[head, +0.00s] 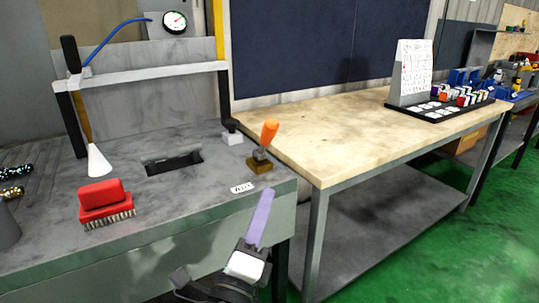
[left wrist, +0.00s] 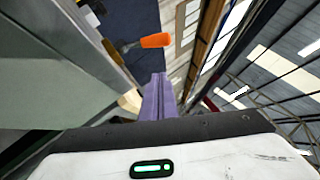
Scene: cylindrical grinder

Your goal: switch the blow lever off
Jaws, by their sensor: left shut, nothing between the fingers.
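The blow lever has an orange handle (head: 269,132) on a brass-coloured base (head: 258,162), at the right end of the grey bench. The handle stands up, leaning slightly right in the head view. In the left wrist view the orange handle (left wrist: 156,40) shows just beyond the fingertips, with a gap. My left gripper (head: 266,192) has purple fingers, shut with nothing between them. It is in front of the bench's right corner, nearer to me than the lever and apart from it. The fingers (left wrist: 157,80) also show together in the left wrist view. My right gripper is not in view.
A small white label (head: 242,188) lies in front of the lever. A white block with a black knob (head: 232,131) stands behind it. A red brush (head: 105,203) and a white cone nozzle (head: 98,160) are at the left. A wooden table (head: 340,140) stands to the right.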

